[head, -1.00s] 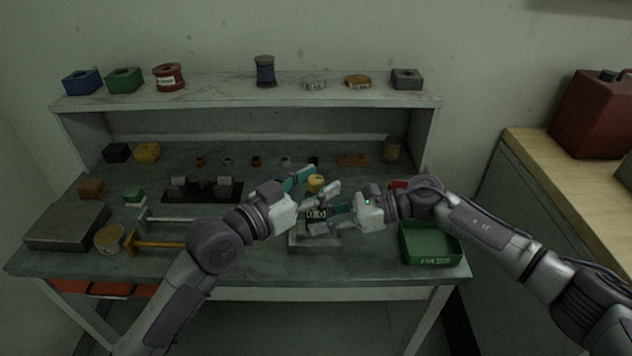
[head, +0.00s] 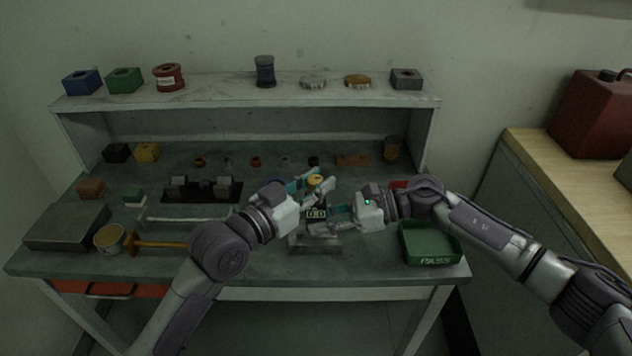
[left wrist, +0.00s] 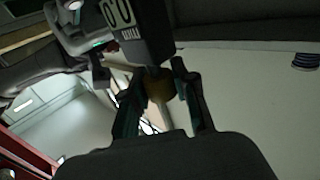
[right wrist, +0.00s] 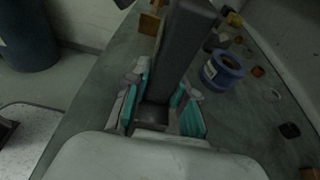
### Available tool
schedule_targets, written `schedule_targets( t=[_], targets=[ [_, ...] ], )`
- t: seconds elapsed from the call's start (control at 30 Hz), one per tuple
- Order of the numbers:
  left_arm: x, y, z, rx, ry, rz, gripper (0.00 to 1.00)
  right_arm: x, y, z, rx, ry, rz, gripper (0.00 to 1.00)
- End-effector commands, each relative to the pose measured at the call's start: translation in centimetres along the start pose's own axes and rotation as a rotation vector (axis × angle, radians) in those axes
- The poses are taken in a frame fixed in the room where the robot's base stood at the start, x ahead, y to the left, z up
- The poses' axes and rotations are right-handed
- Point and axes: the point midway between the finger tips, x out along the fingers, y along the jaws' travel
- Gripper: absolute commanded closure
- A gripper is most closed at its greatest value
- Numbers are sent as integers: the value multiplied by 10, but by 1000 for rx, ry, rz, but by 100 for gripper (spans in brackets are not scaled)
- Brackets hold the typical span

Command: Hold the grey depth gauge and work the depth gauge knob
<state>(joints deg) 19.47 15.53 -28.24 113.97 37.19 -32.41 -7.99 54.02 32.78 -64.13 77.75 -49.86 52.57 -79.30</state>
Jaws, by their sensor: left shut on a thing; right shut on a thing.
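The grey depth gauge (head: 316,214) stands over a grey block (head: 315,244) at the bench front, its small display facing me. My right gripper (head: 328,224) is shut on its body. In the right wrist view the dark gauge body (right wrist: 184,45) rises between the teal-padded fingers. The yellow depth gauge knob (head: 315,179) is at the gauge's top. My left gripper (head: 311,184) is shut on the knob. In the left wrist view the knob (left wrist: 159,88) sits between both fingers, close to the gauge body (left wrist: 140,35); its display digits are partly cut off.
A green tray (head: 432,258) stands at right. A hammer with an orange handle (head: 160,245), a tub (head: 109,239) and a grey box (head: 66,227) lie at left. Several small parts line the bench back.

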Motion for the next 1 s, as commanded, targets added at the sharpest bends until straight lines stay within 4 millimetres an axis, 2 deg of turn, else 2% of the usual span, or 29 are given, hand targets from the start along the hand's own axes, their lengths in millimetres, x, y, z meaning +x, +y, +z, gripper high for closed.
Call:
schedule_targets(
  t=[0.07,0.1,0.23,0.27,0.53,0.67,0.77,1.0],
  targets=[
    [0,0,0,0,-1,0,100,0,0,1,-2,-2,-1,95],
    [0,0,0,0,-1,0,69,0,0,1,-2,-2,-1,95],
    [0,0,0,0,-1,0,48,0,0,1,-2,-2,-1,95],
    [0,0,0,0,-1,0,45,0,0,1,-2,-2,-1,95],
    [-1,0,0,1,0,0,45,0,0,1,-1,-2,-1,95],
    [-10,-1,0,3,-1,-1,45,0,0,1,-1,-2,-1,95],
    [-26,-1,1,3,-2,-2,45,0,0,1,-1,-2,-1,95],
    [-78,-1,2,3,-5,-1,45,0,0,1,-1,-2,-1,95]
  ],
)
